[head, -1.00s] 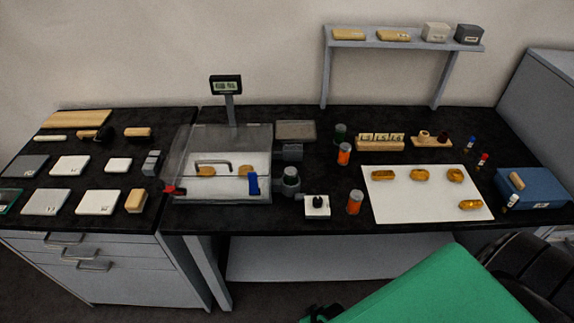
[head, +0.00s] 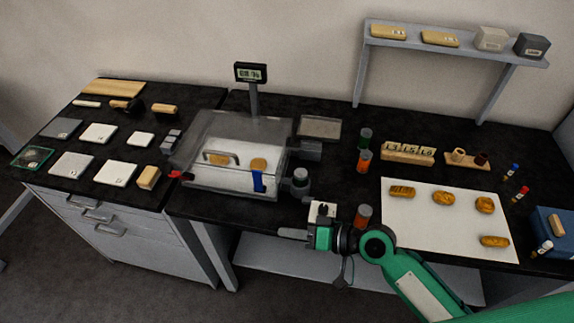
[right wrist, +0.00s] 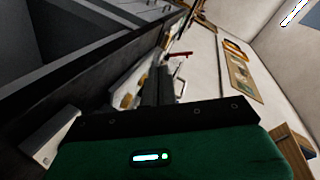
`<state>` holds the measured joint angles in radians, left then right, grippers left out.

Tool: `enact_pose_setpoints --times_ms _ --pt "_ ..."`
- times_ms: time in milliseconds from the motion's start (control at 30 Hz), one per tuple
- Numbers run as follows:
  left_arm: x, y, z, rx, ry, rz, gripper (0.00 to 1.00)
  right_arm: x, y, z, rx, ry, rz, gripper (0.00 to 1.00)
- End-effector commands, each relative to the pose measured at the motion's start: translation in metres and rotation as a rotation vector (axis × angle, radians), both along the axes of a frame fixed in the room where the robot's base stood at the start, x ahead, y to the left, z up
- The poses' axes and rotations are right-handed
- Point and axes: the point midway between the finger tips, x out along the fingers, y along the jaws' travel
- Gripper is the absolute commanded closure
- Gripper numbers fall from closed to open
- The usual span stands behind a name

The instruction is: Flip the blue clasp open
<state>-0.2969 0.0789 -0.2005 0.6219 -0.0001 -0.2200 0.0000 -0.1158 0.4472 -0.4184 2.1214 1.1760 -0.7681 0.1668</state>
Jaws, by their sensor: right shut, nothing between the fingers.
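The blue clasp (head: 258,181) is on the front face of a clear-lidded weighing case (head: 214,125), towards its right end. Its lower part hangs down the front wall; I cannot tell whether it is latched. A red clasp (head: 177,173) sits at the case's left front corner and seems to stick outward. My left gripper is out of view.
A white sheet (head: 440,222) with gilt pieces lies farther right. The bench front left of my gripper is clear.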

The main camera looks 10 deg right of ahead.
Motion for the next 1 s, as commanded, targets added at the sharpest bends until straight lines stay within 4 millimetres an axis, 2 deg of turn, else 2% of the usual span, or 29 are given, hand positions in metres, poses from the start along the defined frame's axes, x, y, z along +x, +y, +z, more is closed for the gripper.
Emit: enact_pose_setpoints --times_ms 167,500,700,1000 --pt "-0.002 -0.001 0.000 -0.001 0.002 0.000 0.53 0.035 -0.005 0.022 0.198 0.086 -0.051 1.00" --pt "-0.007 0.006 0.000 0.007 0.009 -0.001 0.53 0.106 -0.041 0.045 0.476 0.279 -0.234 1.00" --pt "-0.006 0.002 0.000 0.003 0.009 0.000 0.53 0.125 -0.055 0.048 0.538 0.330 -0.295 1.00" --pt "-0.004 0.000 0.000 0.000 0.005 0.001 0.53 0.127 -0.057 0.048 0.547 0.336 -0.303 1.00"
